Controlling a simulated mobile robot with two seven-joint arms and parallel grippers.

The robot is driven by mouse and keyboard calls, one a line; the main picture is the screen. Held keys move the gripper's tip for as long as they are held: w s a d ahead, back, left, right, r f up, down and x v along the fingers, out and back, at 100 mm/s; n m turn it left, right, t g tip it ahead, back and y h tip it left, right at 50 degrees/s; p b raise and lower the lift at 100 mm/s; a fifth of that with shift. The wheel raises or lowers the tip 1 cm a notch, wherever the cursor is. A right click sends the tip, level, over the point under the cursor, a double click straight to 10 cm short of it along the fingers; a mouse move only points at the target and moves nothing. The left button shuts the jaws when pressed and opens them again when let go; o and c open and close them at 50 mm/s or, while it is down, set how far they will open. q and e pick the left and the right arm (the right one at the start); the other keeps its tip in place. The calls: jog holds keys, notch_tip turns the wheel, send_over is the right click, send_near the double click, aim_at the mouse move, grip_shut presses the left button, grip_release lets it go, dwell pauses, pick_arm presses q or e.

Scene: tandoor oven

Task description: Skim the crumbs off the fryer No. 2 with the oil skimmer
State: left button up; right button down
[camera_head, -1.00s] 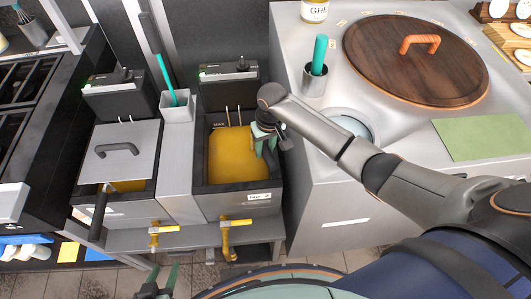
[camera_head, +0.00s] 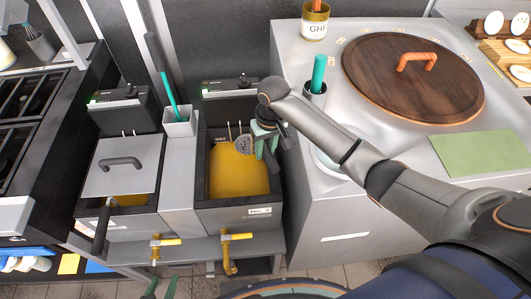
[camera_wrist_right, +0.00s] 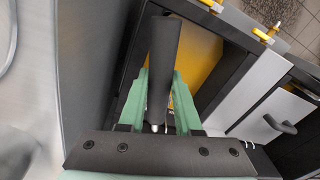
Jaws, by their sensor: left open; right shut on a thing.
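Fryer No. 2 (camera_head: 235,217) is the right-hand open vat of yellow oil (camera_head: 232,178), with a label on its front. My right gripper (camera_head: 267,143) is over the vat's right rear part. It is shut on the black handle (camera_wrist_right: 163,65) of the oil skimmer, which runs between its green fingers in the wrist view. The skimmer's grey perforated head (camera_head: 245,145) shows just left of the gripper, over the rear of the oil; whether it touches the oil I cannot tell. No crumbs can be made out. My left gripper (camera_head: 161,289) is open and empty at the bottom edge, partly cut off.
A second fryer, covered by a grey lid (camera_head: 122,165), stands at left. Between them a holder (camera_head: 179,124) carries a teal-handled tool. The steel tandoor counter (camera_head: 330,205) rises close on the right, with a wooden lid (camera_head: 412,78). Yellow-handled taps (camera_head: 238,237) stick out below.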

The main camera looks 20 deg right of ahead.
jog(key=shift+r, duration=4.35)
